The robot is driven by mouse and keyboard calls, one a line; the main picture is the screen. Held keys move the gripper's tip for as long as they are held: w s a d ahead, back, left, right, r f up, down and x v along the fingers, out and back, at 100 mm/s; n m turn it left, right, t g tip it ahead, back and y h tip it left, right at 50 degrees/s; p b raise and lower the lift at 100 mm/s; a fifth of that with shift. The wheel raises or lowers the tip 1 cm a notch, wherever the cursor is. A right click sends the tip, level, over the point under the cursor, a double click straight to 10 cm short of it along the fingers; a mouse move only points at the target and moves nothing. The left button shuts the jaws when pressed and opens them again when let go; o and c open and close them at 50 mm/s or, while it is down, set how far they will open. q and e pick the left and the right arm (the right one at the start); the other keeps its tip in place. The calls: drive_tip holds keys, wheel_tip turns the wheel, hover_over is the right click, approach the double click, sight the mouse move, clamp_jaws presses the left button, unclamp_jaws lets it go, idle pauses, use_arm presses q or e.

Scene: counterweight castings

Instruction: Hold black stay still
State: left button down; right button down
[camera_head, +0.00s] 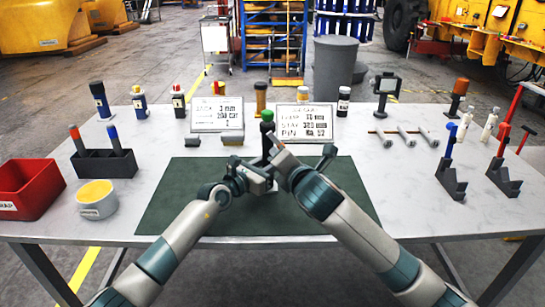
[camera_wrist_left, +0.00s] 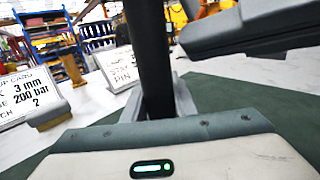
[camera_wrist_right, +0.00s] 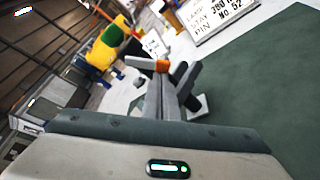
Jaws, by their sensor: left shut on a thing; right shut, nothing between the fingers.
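The black stay (camera_head: 267,128) stands upright above the green mat (camera_head: 175,205), with a green top (camera_head: 267,115). In the left wrist view the stay (camera_wrist_left: 148,45) is a dark vertical bar between the fingers. My left gripper (camera_head: 264,174) is shut on it low down. My right gripper (camera_head: 276,148) is shut and empty, close beside the stay and above my left gripper. In the right wrist view its grey fingers (camera_wrist_right: 170,90) show with an orange piece near them. The stay's lower end is hidden by my grippers.
Two cards (camera_head: 217,114) (camera_head: 305,122) stand behind the mat. A red bin (camera_head: 30,205), a grey rack (camera_head: 103,163) and a yellow-topped pot (camera_head: 96,198) are at the left. Grey brackets (camera_head: 451,181) (camera_head: 503,178) and rods (camera_head: 403,135) are at the right. Several bottles line the back.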

drive_tip(key=d+n+h, duration=0.1)
drive_tip(key=n, duration=0.1)
drive_tip(key=d+r+n+h, duration=0.1)
drive_tip(key=r+n+h, duration=0.1)
drive_tip(key=n, duration=0.1)
drive_tip(key=shift+d+r+n+g, duration=0.25)
drive_tip(key=shift+d+n+g, duration=0.05)
drive_tip(key=shift+d+g, duration=0.1)
drive_tip(key=shift+a, duration=0.15)
drive_tip(key=shift+a, duration=0.65)
